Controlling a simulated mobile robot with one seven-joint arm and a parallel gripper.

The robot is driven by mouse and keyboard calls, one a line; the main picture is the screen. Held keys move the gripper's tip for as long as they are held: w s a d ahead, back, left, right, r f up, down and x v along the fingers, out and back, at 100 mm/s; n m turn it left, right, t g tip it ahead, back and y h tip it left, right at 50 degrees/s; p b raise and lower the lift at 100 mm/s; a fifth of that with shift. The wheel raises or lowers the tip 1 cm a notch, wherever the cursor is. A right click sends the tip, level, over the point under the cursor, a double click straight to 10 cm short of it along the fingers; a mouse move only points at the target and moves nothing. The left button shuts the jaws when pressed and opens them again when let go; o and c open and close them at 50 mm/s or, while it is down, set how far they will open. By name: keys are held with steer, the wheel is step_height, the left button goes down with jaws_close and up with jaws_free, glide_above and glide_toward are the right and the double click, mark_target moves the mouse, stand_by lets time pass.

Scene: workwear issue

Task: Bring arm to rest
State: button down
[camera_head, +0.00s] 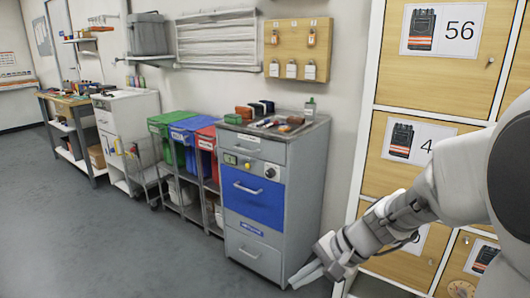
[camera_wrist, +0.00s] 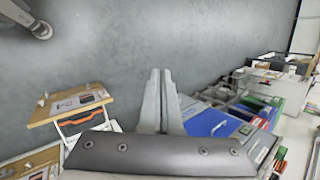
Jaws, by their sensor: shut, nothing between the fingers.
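My gripper (camera_head: 307,275) hangs at the lower right of the head view, at the end of my arm, with its fingers pointing down and to the left. The fingers are together and hold nothing. In the wrist view the closed gripper (camera_wrist: 160,95) shows in the middle against the grey floor. It is just right of and in front of the grey cabinet with a blue drawer (camera_head: 252,198) in the head view. I cannot tell the exact gap.
Wooden lockers (camera_head: 412,150) with numbered picture labels stand at the right, behind my arm. Green (camera_head: 160,125), blue (camera_head: 183,130) and red (camera_head: 206,135) bins stand left of the cabinet. A wheeled cart (camera_head: 145,165) is farther left. The grey floor (camera_head: 100,235) at left is clear.

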steer(key=s+d+r+n+t+h, duration=0.25)
steer(key=s+r+n, duration=0.2)
steer(key=s, duration=0.35)
steer(key=s+d+r+n+t+h, duration=0.1)
steer(key=s+d+r+n+h, duration=0.3)
steer(key=s+r, duration=0.25)
step_height(320, 180, up, 23)
steer(key=p, duration=2.3)
steer(key=shift+s+p, duration=0.35)
steer(key=shift+f+g+h, duration=0.1)
steer(key=shift+g+h, duration=0.15)
